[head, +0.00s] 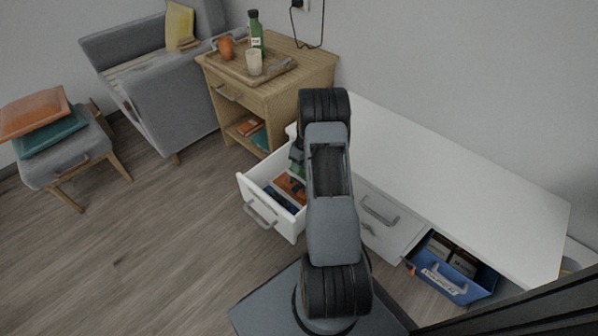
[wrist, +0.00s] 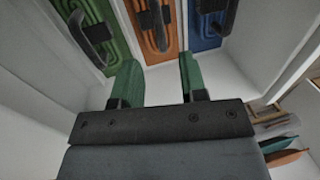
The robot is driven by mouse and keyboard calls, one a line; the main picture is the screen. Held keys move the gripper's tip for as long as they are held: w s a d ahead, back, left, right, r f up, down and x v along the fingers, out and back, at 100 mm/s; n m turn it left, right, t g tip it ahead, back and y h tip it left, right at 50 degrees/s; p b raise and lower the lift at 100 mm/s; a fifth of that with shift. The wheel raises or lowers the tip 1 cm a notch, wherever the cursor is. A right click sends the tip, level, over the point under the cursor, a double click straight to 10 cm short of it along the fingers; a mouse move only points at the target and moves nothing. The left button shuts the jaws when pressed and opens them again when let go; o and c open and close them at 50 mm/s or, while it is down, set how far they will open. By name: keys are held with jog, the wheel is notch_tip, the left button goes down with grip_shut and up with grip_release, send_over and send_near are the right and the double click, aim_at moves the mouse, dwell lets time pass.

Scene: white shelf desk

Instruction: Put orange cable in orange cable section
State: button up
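The open white drawer (head: 246,192) holds green, orange and blue items side by side. In the wrist view, an orange coiled shape with a dark piece across it lies in the middle orange section (wrist: 158,38). It looks like the orange cable (wrist: 144,22), but cable and section are hard to tell apart. A green section (wrist: 106,22) lies left of it and a blue one (wrist: 203,42) lies right. My gripper (wrist: 158,78) has green fingertips spread apart with nothing between them. It is over the drawer, near the orange section. In the head view my arm hides most of it.
A white desk top (head: 450,165) lies right of the drawer, with a closed drawer (head: 380,215) below. A blue bin (head: 455,283) with boxes stands at the right. A wooden cabinet (head: 285,95) with a tray stands behind.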

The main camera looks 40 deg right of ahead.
jog(key=s+a+r+t+h+p, duration=0.1)
jog(key=a+r, duration=0.6)
jog(key=r, duration=0.3)
jog(key=s+a+r, duration=0.2)
jog(key=a+r, duration=0.4)
jog(key=r, duration=0.5)
jog(key=s+a+r+m+t, duration=0.1)
jog(key=s+a+r, duration=0.2)
jog(key=s+a, duration=0.3)
jog(key=s+a+r+m+t+h, duration=0.1)
jog(key=s+a+r, duration=0.2)
jog(key=s+a, duration=0.2)
jog(key=s, duration=0.3)
jog(key=shift+s+a, duration=0.35)
jog(key=shift+s, duration=0.05)
jog(key=shift+r, duration=0.15)
